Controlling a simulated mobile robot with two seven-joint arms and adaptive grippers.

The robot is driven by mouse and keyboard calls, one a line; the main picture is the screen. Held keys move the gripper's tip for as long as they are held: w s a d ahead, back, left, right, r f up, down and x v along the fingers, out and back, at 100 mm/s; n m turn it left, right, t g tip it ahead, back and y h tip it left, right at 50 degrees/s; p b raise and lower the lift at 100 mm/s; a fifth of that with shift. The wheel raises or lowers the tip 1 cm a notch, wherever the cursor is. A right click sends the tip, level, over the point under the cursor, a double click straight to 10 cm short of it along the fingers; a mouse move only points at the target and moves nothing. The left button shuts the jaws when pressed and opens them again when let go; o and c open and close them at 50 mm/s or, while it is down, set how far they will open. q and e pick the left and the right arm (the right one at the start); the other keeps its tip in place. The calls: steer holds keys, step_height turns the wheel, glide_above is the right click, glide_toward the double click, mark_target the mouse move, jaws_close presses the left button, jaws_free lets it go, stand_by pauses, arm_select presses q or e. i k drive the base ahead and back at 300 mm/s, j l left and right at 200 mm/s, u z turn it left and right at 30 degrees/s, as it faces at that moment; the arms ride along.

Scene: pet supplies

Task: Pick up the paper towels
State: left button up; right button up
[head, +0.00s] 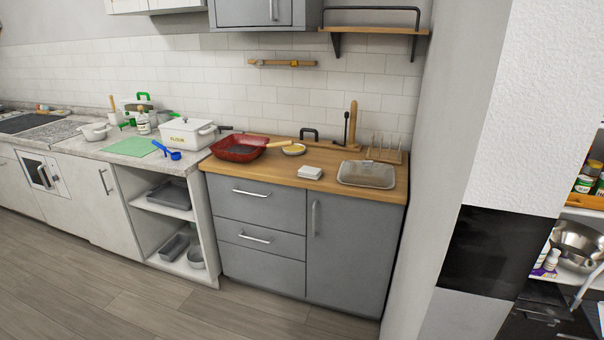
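A small white flat stack (310,173) lies on the wooden countertop (270,172), near its front edge. It looks like folded paper towels, but it is too small to be sure. No roll of paper towels is clearly visible. Neither of my grippers is in the head view.
A red pan (237,150), a small plate with something yellow (293,150), a glass dish (366,174) and a wooden rack (384,155) share the wooden countertop. A white flour box (187,135) and blue scoop (167,151) are further left. The floor (130,300) in front is clear.

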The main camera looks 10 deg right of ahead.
mark_target(305, 171)
steer(key=i+j, duration=0.15)
steer(key=j, duration=0.2)
steer(key=i+j+z, duration=0.15)
steer(key=j, duration=0.2)
steer(key=i+j, duration=0.15)
steer(key=j, duration=0.2)
steer(key=i+j+z, duration=0.15)
steer(key=i, duration=0.25)
steer(key=i+j+z, duration=0.15)
steer(key=i, duration=0.25)
steer(key=i+j+z, duration=0.15)
steer(key=i, duration=0.25)
